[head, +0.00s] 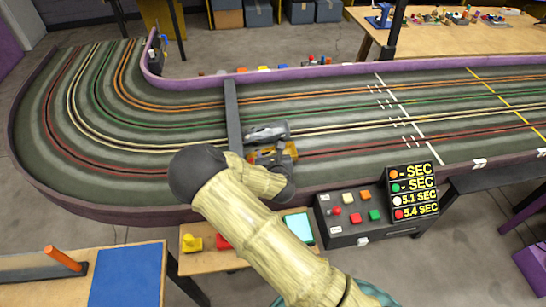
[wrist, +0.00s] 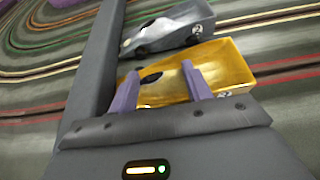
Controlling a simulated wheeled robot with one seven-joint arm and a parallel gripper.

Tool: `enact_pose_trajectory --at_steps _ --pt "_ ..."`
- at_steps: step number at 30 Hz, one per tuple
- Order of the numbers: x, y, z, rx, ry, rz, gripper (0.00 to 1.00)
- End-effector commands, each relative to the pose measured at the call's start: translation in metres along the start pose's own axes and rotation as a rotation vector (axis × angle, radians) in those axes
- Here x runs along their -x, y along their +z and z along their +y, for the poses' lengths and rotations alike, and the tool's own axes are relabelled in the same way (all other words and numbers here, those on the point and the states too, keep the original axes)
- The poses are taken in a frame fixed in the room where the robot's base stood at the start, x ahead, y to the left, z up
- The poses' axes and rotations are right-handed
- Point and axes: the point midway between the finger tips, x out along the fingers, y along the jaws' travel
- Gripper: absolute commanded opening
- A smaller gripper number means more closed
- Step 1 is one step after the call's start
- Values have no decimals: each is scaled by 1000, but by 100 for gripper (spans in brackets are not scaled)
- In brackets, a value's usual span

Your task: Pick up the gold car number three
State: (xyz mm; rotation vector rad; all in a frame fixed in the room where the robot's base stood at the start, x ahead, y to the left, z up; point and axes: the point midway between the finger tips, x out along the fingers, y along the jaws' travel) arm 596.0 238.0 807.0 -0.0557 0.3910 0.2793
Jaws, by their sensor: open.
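The gold car (head: 291,148) stands on the track against a dark crossbar, partly hidden by my arm in the head view. In the wrist view the gold car (wrist: 228,64) lies just beyond my gripper, with a small, partly hidden number on its side. My gripper (wrist: 160,68) is open, its two purple fingers apart and overlapping the car's near part. I cannot tell whether they touch it. In the head view my gripper (head: 272,160) is mostly hidden behind my wrist.
A silver car (wrist: 168,28) marked 2 stands close beside the gold car, also against the crossbar (wrist: 93,75). The silver car (head: 266,131) also shows in the head view. A timing box (head: 350,240) with coloured buttons stands at the near track edge.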

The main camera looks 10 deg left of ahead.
Motion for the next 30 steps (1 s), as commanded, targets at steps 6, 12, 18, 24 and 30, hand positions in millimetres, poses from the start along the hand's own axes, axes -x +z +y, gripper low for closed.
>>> enact_pose_trajectory --at_steps 6,12,18,24,30 --pt "0 0 0 0 -1 0 49" --pt "0 0 -1 -1 -2 0 49" --pt "0 0 -2 -1 -3 0 28" --pt "0 0 -2 -1 -3 -1 16" --pt "2 7 -2 -2 -2 -4 16"
